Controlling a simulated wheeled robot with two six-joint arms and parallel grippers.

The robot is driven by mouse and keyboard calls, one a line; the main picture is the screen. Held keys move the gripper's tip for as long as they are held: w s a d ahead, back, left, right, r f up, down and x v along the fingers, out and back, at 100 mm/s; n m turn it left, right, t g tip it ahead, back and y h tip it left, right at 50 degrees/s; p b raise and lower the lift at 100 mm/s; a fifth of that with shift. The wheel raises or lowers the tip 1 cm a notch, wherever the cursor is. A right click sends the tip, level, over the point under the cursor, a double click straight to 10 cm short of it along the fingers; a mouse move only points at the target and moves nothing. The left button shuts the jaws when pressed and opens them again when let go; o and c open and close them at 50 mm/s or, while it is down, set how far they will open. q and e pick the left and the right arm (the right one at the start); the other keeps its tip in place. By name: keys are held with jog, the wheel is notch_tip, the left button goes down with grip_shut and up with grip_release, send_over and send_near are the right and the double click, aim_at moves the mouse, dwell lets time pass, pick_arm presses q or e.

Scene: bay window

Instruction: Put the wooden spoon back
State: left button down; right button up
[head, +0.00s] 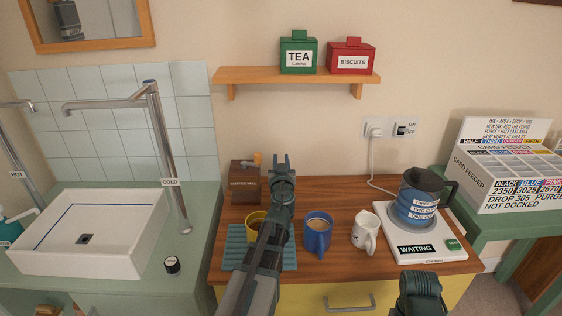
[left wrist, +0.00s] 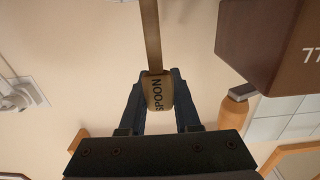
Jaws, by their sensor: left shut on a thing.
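My left gripper (head: 281,160) is raised over the wooden counter, just right of the coffee mill. In the left wrist view, the gripper (left wrist: 158,95) is shut on the wooden spoon (left wrist: 157,92), a pale strip marked SPOON on its thicker part. A thin length of the spoon runs out to the picture's top edge. Its far end is out of the picture, and the spoon cannot be made out in the head view. Part of my right arm shows at the bottom right of the head view, with no fingertips visible.
The coffee mill (head: 245,184) stands close by; it also shows in the wrist view (left wrist: 270,40). A yellow mug (head: 256,222), blue mug (head: 318,232), white mug (head: 364,232) and a jug (head: 417,196) on a white base stand on the counter. A shelf (head: 255,76) is above.

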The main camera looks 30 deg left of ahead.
pick_arm(q)
jog(key=shift+f, duration=0.25)
pick_arm(e)
jog(key=shift+f, duration=0.25)
dwell(0.4)
pick_arm(q)
jog(key=c, duration=0.5)
grip_release()
jog(key=shift+c, duration=0.2)
